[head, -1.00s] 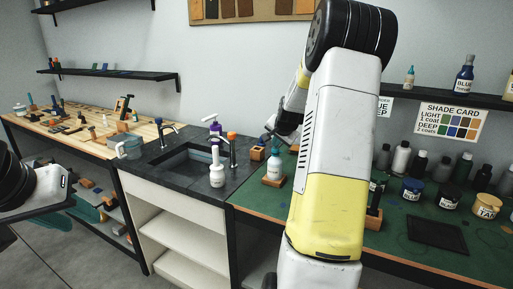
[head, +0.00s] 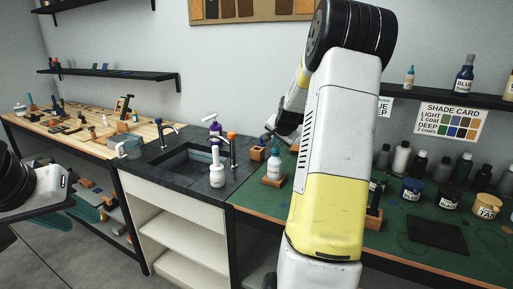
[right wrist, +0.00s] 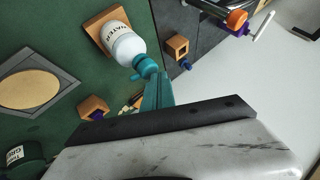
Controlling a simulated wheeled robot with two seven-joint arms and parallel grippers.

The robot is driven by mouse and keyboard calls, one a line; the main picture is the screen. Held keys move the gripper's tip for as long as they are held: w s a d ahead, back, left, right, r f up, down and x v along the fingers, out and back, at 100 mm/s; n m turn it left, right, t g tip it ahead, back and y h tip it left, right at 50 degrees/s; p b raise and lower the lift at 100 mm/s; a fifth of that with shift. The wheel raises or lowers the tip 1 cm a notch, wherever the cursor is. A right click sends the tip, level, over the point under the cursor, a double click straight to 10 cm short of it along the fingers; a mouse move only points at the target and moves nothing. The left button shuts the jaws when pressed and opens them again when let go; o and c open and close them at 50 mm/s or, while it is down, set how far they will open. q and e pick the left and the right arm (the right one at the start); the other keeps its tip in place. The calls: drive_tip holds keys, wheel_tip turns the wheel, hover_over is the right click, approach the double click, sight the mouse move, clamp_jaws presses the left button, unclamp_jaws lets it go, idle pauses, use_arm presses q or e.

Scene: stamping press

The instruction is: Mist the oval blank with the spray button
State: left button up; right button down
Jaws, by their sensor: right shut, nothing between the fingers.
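The white spray bottle (head: 274,170), labelled WATER in the right wrist view (right wrist: 124,46), stands in a wooden holder (right wrist: 97,22) on the green bench. Its teal spray head (right wrist: 146,67) is on top. My right gripper (right wrist: 157,80) is shut and empty, with its teal fingertips close to the spray head; I cannot tell whether they touch. The tan oval blank (right wrist: 30,88) lies on a grey plate at the left of the right wrist view. My right arm hides that part of the bench in the head view.
A dark sink counter (head: 160,172) with a white pump bottle (head: 217,172) is left of the green bench. Several jars and bottles stand at the right, near a dark pad (head: 437,234).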

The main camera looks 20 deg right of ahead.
sight(276, 149)
drive_tip(key=shift+f, duration=0.1)
idle(0.3)
drive_tip(key=shift+f, duration=0.35)
drive_tip(key=shift+r, duration=0.3)
idle(0.4)
drive_tip(key=shift+r, duration=3.1)
